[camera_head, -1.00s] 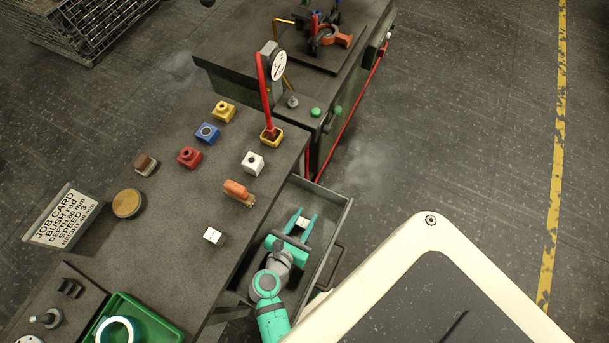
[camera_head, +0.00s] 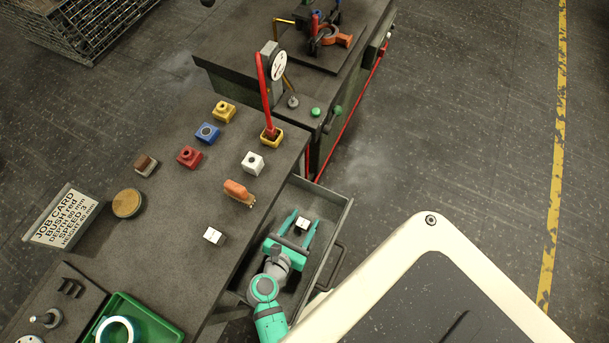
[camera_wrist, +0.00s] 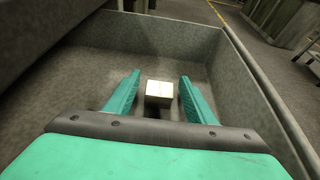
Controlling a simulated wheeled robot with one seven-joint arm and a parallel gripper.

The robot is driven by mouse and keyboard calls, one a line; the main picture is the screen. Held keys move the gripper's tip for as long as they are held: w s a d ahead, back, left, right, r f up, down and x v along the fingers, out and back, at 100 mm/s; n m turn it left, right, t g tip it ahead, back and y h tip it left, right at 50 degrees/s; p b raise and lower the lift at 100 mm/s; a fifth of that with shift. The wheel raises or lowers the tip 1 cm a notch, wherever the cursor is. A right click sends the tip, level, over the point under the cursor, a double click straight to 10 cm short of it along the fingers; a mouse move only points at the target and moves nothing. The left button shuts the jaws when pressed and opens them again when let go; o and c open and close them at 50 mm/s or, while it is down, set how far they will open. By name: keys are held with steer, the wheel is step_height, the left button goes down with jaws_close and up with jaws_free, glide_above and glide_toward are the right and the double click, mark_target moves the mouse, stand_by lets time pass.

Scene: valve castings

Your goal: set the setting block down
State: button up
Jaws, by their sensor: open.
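The setting block is a small pale block (camera_head: 302,224) on the floor of the open drawer (camera_head: 336,214). In the wrist view the block (camera_wrist: 159,91) lies between the far parts of my two green fingers, with a gap on each side. My gripper (camera_head: 300,226) is open inside the drawer and does not touch the block on either side. Another small white block (camera_head: 213,236) sits on the bench top near its right edge.
The drawer walls stand close around my gripper. On the bench (camera_head: 160,225) are an orange-handled tool (camera_head: 238,191), white (camera_head: 252,162), red (camera_head: 189,157), blue (camera_head: 207,132) and yellow (camera_head: 223,111) blocks, a job card (camera_head: 62,218) and a green tray (camera_head: 165,331).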

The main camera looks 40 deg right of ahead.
steer(key=v, duration=1)
steer(key=shift+s+a+r, duration=0.1)
steer(key=shift+a+r, duration=0.1)
steer(key=shift+a, duration=0.15)
